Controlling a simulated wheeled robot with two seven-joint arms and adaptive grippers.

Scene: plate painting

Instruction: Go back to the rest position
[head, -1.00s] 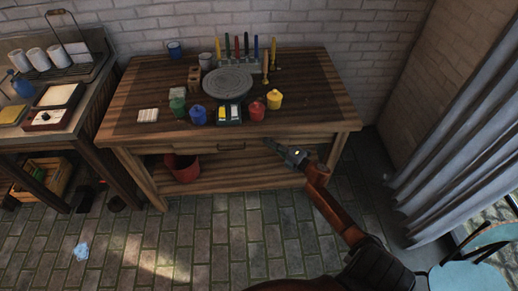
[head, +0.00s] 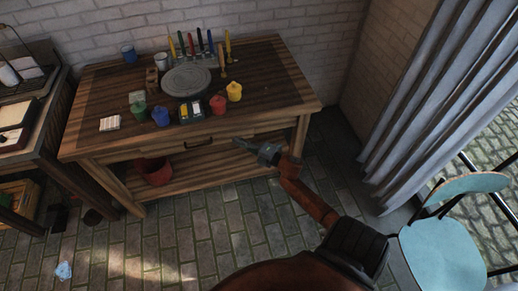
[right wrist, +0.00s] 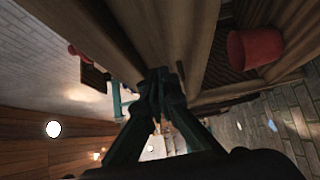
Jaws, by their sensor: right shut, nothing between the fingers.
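My right gripper (head: 242,145) is shut and empty in front of the drawer side of the wooden table (head: 85,110), apart from the things on top. In the right wrist view its fingers (right wrist: 157,80) are together, with the table's wooden front (right wrist: 120,20) close beyond them. My right arm reaches up from the bottom right of the head view. My left gripper does not show.
On the table stand a grey turntable (head: 186,82), paint pots such as the yellow one (head: 235,93), and a row of upright coloured tools (head: 199,42). A red bucket (head: 155,172) is on the lower shelf. A blue chair (head: 440,255) stands at the right; the brick floor between is clear.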

